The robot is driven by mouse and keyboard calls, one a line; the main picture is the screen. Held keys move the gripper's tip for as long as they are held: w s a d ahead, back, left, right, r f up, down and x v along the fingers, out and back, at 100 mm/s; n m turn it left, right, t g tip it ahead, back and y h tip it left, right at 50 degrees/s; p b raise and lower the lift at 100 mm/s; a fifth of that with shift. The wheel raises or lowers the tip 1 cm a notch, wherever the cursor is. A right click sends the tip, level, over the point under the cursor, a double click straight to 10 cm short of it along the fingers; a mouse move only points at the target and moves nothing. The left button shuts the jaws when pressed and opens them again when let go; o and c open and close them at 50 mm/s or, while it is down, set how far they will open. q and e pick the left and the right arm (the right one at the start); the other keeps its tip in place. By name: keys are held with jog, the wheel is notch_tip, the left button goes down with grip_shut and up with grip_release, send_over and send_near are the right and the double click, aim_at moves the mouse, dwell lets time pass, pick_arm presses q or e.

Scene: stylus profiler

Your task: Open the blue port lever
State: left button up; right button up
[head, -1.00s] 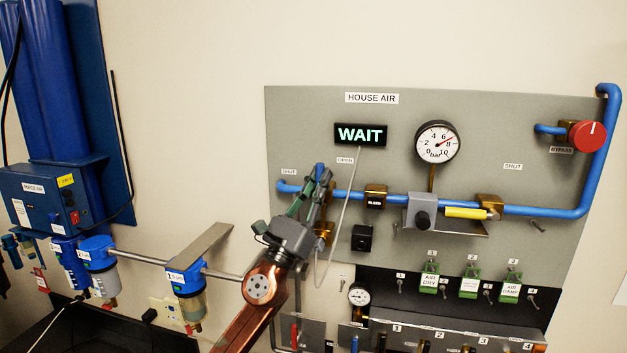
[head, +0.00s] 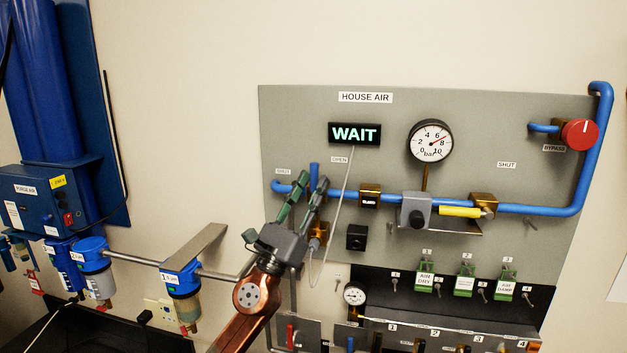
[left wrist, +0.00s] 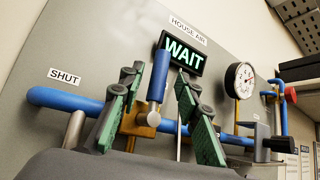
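A blue lever (head: 314,170) stands upright from a brass valve on the blue pipe, between the SHUT and OPEN labels. In the left wrist view the blue lever (left wrist: 158,78) stands between my green-padded fingers, with a gap visible on each side. My left gripper (head: 314,178) is open around it, and it also shows in the left wrist view (left wrist: 159,72). A second blue handle (head: 350,343) shows at the bottom edge, on the lower plates; I cannot tell which one is the blue port lever. My right gripper is out of view.
A lit WAIT sign (head: 355,134) sits above the pipe (head: 545,209). A thin pale cord (head: 345,195) hangs close to the right finger. A gauge (head: 430,141), red bypass knob (head: 580,134) and green tags (head: 426,274) are to the right. Filters (head: 181,282) stand left.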

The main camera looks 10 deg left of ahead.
pick_arm(q)
jog(key=v, duration=1)
jog(key=shift+a, duration=0.2)
jog(key=shift+s, duration=0.1)
